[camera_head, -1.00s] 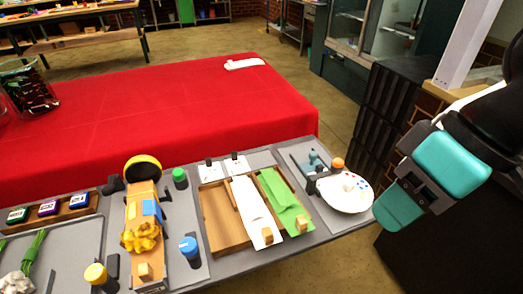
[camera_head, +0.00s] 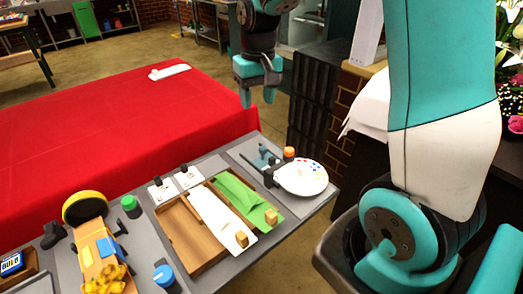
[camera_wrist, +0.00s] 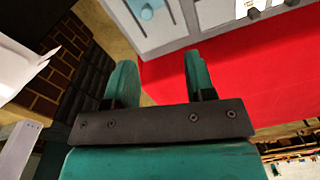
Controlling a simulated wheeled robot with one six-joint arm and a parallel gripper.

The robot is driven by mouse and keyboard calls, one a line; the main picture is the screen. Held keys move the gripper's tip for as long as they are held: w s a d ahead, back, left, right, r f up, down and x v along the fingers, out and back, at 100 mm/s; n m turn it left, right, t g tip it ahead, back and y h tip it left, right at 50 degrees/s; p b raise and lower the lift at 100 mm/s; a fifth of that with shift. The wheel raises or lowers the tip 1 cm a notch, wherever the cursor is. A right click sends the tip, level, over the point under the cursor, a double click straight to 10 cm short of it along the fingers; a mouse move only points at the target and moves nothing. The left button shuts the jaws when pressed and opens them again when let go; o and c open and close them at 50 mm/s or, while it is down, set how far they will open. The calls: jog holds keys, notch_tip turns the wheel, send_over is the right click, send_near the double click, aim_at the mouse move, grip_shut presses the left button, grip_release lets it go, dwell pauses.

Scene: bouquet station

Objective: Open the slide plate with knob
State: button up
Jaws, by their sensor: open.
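My gripper (camera_head: 258,97) hangs open and empty above the far right end of the red table, pointing down. In the wrist view its two teal fingers (camera_wrist: 160,80) stand apart with nothing between them. On the grey station, a small teal knob-like piece (camera_head: 262,158) sits on a flat plate beside a dark bar, below my gripper and apart from it. A light blue round knob (camera_wrist: 147,12) on a pale panel shows at the wrist view's top edge. A wooden tray (camera_head: 192,243) bears a white sheet (camera_head: 215,213) and a green sheet (camera_head: 242,200), each with a wooden block. I cannot tell which is the slide plate.
A white paint palette (camera_head: 302,181) lies at the station's right, beside an orange-capped jar (camera_head: 289,153). The red table (camera_head: 110,125) is mostly bare. A dark cabinet (camera_head: 312,90) stands behind my gripper.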

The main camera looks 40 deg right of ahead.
aim_at(263, 148)
jog(key=shift+m, duration=0.4)
jog(key=f, duration=0.6)
jog(key=d+f, duration=0.1)
jog(key=f, duration=0.5)
jog(key=d+f, duration=0.1)
jog(key=f, duration=0.5)
jog(key=shift+w+d+f+p, duration=0.1)
jog(key=shift+w+d+p, duration=0.1)
jog(key=shift+w+p, duration=0.15)
